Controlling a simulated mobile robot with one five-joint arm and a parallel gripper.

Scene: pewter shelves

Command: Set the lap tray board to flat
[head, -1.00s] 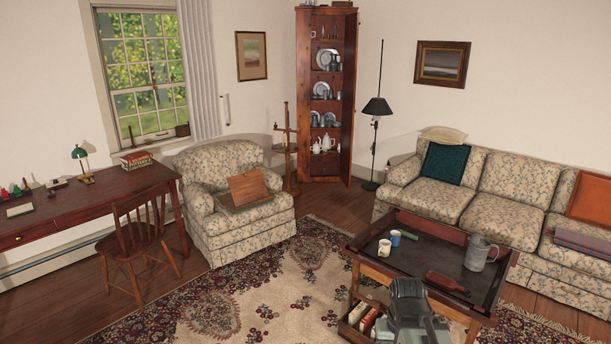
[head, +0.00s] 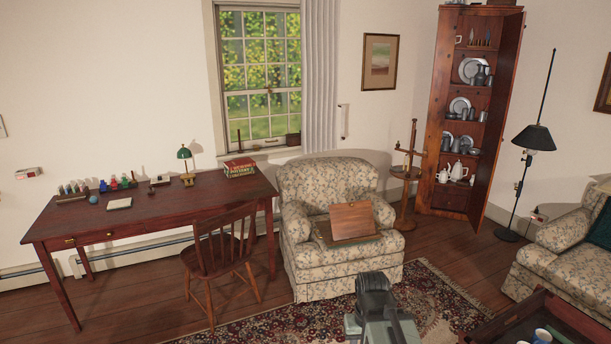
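The lap tray (head: 326,236) lies on the seat of the floral armchair (head: 312,180). Its wooden board (head: 353,220) is raised and tilted up, leaning back from the tray base. A dark grey part of my arm shows at the bottom centre, in front of the armchair and apart from it. I cannot make out my gripper's fingers, so whether it is open or shut does not show.
A wooden chair (head: 222,254) and a desk (head: 150,205) stand left of the armchair. A low table (head: 548,318) is at the bottom right, near the sofa (head: 560,245). Patterned rug (head: 440,300) covers the floor before the armchair.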

